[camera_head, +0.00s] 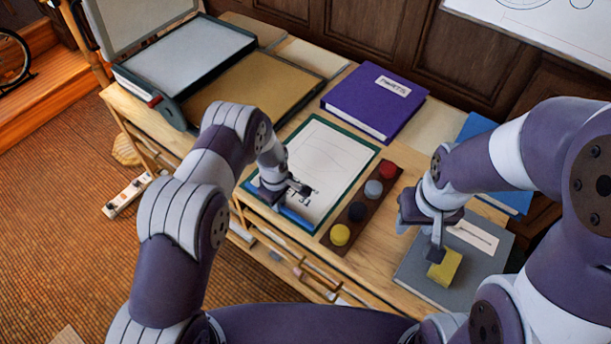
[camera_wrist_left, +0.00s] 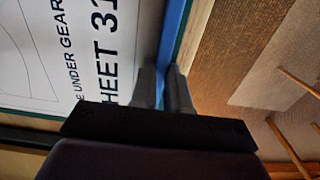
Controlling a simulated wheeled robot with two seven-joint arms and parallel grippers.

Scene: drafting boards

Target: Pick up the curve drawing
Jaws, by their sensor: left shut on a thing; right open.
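The drawing (camera_head: 322,160) is a white sheet with thin lines on a green-edged board (camera_head: 366,160). In the left wrist view the sheet (camera_wrist_left: 40,50) shows curved lines and the partial text "E UNDER GEAR" and "HEET 31". A blue strip (camera_head: 297,219) runs along its near edge and shows in the left wrist view (camera_wrist_left: 174,35). My left gripper (camera_head: 300,190) is at this edge, shut on the blue strip; its fingertips hide the exact contact. My right gripper (camera_head: 436,256) is open, just above or at a yellow block (camera_head: 446,267) on a grey book.
A dark rack with several coloured knobs (camera_head: 352,212) stands right of the board. A purple binder (camera_head: 374,100) lies behind it. The grey book (camera_head: 425,280) and a blue folder (camera_head: 478,130) are at right. Trays (camera_head: 225,95) fill the back left. The desk's near edge is close.

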